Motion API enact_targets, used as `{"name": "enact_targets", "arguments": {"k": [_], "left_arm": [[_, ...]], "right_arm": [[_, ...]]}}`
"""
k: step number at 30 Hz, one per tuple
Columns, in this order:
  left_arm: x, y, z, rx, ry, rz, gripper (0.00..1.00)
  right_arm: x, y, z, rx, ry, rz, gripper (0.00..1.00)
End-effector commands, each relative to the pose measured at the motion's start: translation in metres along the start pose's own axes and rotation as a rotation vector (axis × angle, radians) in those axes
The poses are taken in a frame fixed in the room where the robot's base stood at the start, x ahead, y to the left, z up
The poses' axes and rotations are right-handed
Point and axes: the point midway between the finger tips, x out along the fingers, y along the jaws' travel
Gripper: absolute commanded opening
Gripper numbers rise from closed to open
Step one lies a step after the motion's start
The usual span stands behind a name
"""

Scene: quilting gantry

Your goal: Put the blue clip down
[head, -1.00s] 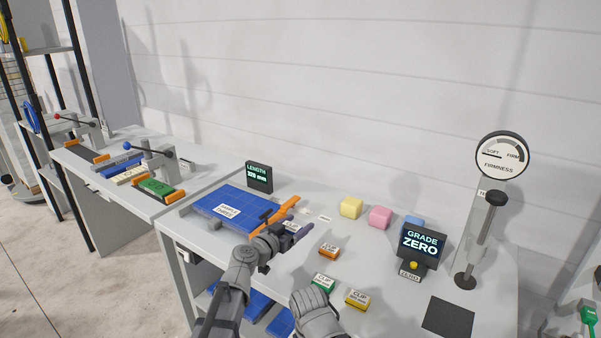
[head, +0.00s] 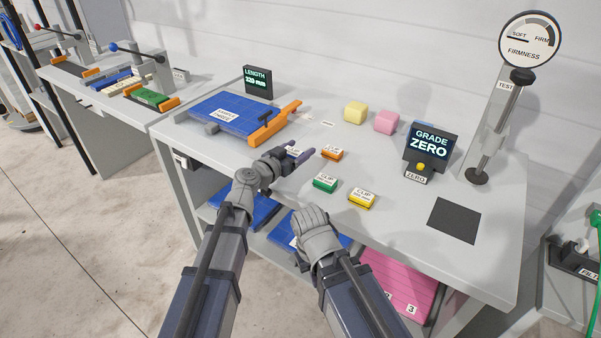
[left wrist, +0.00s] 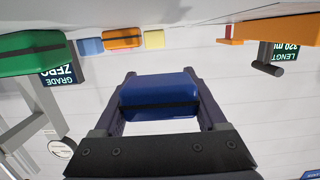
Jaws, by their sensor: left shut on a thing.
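My left gripper (head: 294,154) is shut on the blue clip (left wrist: 160,96), which lies across between its two fingers in the left wrist view. In the head view the gripper is over the front part of the table (head: 395,225), and the clip is mostly hidden by the fingers, with only a bit of its white label showing. I cannot tell exactly how high the clip is above the table. My right arm's grey wrist (head: 314,225) is by the table's front edge; its fingers are hidden.
An orange clip (head: 332,153), a green clip (head: 325,183) and a yellow clip (head: 362,198) lie right of the left gripper. A blue gridded board with an orange stop (head: 275,126) is to the left. Behind are foam blocks (head: 386,122) and a grade display (head: 430,146).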

Motion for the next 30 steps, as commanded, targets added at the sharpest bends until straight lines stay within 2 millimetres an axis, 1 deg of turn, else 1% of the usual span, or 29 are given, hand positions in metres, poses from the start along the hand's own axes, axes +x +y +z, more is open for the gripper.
{"name": "enact_targets", "arguments": {"k": [1, 8, 11, 15, 18, 26, 30], "left_arm": [[0.002, 0.000, 0.010, 0.000, 0.000, 0.000, 0.20], [0.002, 0.000, 0.011, 0.000, 0.000, 0.000, 0.20], [0.003, 0.000, 0.020, 0.000, 0.000, 0.000, 0.20], [0.006, 0.000, 0.037, 0.000, 0.000, 0.000, 0.20], [0.007, 0.000, 0.047, 0.000, 0.000, 0.000, 0.20], [0.007, 0.000, 0.045, 0.000, 0.000, 0.000, 0.20], [0.007, 0.000, 0.049, 0.000, 0.000, 0.000, 0.20]], "right_arm": [[0.010, -0.001, -0.001, 0.000, 0.000, 0.000, 0.00], [0.011, -0.001, -0.001, 0.000, 0.000, 0.000, 0.00], [0.020, -0.002, -0.001, 0.000, 0.000, 0.000, 0.00], [0.038, -0.004, -0.002, 0.000, 0.000, 0.000, 0.00], [0.047, -0.004, -0.003, 0.000, 0.000, 0.000, 0.00], [0.046, -0.004, -0.003, 0.000, 0.000, 0.000, 0.00], [0.049, -0.005, -0.003, 0.000, 0.000, 0.000, 0.00]]}}
